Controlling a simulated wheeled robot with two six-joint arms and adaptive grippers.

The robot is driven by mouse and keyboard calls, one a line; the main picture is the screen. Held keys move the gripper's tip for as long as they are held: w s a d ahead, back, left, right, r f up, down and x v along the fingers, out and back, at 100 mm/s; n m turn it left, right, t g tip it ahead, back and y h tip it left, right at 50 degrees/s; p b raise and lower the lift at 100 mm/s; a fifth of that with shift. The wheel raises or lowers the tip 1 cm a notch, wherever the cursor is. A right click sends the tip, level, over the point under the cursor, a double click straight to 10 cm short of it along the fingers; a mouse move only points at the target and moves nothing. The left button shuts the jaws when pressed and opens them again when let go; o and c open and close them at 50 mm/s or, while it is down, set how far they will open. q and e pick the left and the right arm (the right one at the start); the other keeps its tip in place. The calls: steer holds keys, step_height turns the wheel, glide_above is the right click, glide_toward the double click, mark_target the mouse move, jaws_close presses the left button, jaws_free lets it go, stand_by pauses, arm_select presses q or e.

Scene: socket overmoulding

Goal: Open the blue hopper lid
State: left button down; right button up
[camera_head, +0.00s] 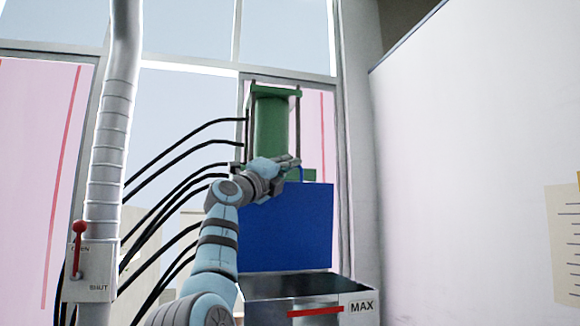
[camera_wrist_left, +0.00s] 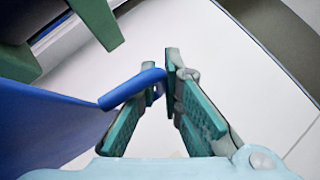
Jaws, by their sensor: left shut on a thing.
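The blue hopper lid (camera_head: 288,228) stands upright at the back of the grey metal hopper (camera_head: 265,285), whose top is uncovered at the front. The lid's bent blue handle (camera_head: 302,173) rises from its top edge. My left gripper (camera_head: 295,162) is at that top edge, shut on the handle. In the left wrist view the handle (camera_wrist_left: 135,86) passes between the green finger pads of the gripper (camera_wrist_left: 158,85), and the lid (camera_wrist_left: 50,125) fills the lower left. My right gripper is not in view.
A green machine cylinder (camera_head: 271,122) stands behind the lid, close to my left gripper. Black hoses (camera_head: 165,215) curve at the left. A grey pipe (camera_head: 110,150) with a red lever (camera_head: 78,240) stands further left. A white wall (camera_head: 470,150) is at the right.

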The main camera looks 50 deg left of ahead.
arm_select(q)
steer(key=c, duration=1.7)
jaws_free()
steer(key=shift+s+a+f, duration=0.1)
steer(key=shift+s+f, duration=0.1)
steer(key=shift+s, duration=0.2)
steer(key=v, duration=1.1)
steer(key=shift+s+d+f, duration=0.1)
steer(key=shift+d, duration=0.1)
